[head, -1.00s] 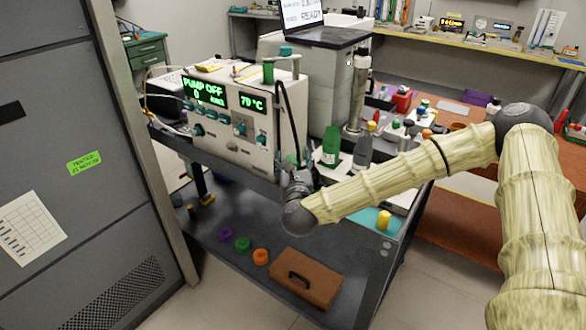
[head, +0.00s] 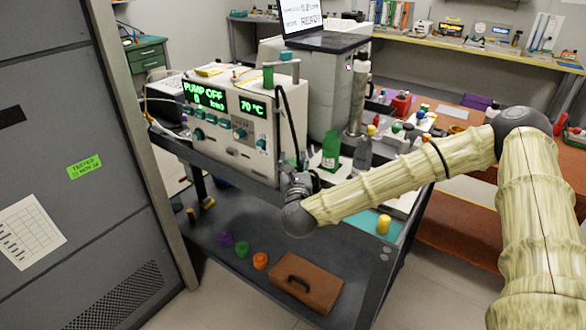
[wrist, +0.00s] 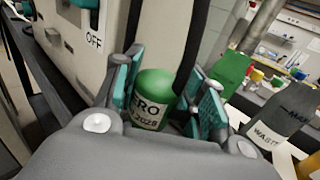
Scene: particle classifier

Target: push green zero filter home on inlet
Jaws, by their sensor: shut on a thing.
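The green zero filter (wrist: 152,100), with a white label ending in "ERO", sits between the two teal-padded fingers of my gripper (wrist: 162,98) in the wrist view. The gripper is shut on it. In the head view my gripper (head: 293,172) is low at the right front of the beige instrument (head: 292,110), whose displays read "PUMP OFF" and 70 °C. A black hose (wrist: 191,45) runs down just behind the filter. The inlet is not clearly visible, and I cannot tell whether the filter touches it.
A green bottle (head: 330,150) and a grey bottle (head: 362,155) stand close to the right of my gripper. Another green cylinder (head: 268,77) stands atop the instrument. The lower shelf holds a brown case (head: 318,288) and small coloured caps (head: 242,249).

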